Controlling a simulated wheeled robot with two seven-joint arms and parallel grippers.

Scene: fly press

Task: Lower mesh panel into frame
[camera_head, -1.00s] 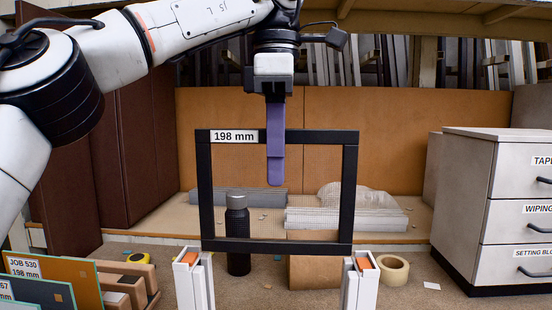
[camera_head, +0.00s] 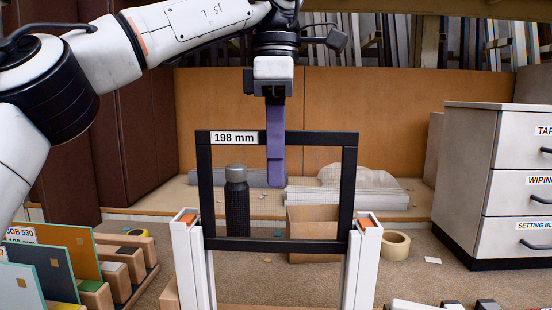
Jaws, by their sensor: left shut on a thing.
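The mesh panel (camera_head: 204,190) has a black rim, a see-through mesh middle and a "198 mm" label at its top left. It hangs upright. My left gripper (camera_head: 276,150), with purple fingers, is shut on its top bar. The white frame (camera_head: 357,270) shows two uprights with orange pieces at their tops. The panel's bottom bar is below the upright tops and appears between the uprights; I cannot tell whether it touches them or sits in their grooves. A small part of what looks like my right gripper (camera_head: 470,304) shows at the bottom edge; its jaws are unclear.
A dark bottle (camera_head: 237,205) and a cardboard box (camera_head: 312,222) show through the mesh. A tape roll (camera_head: 396,243) lies on the floor right of the frame. Several panels (camera_head: 65,255) stand in a wooden rack at left. A drawer cabinet (camera_head: 480,190) stands at right.

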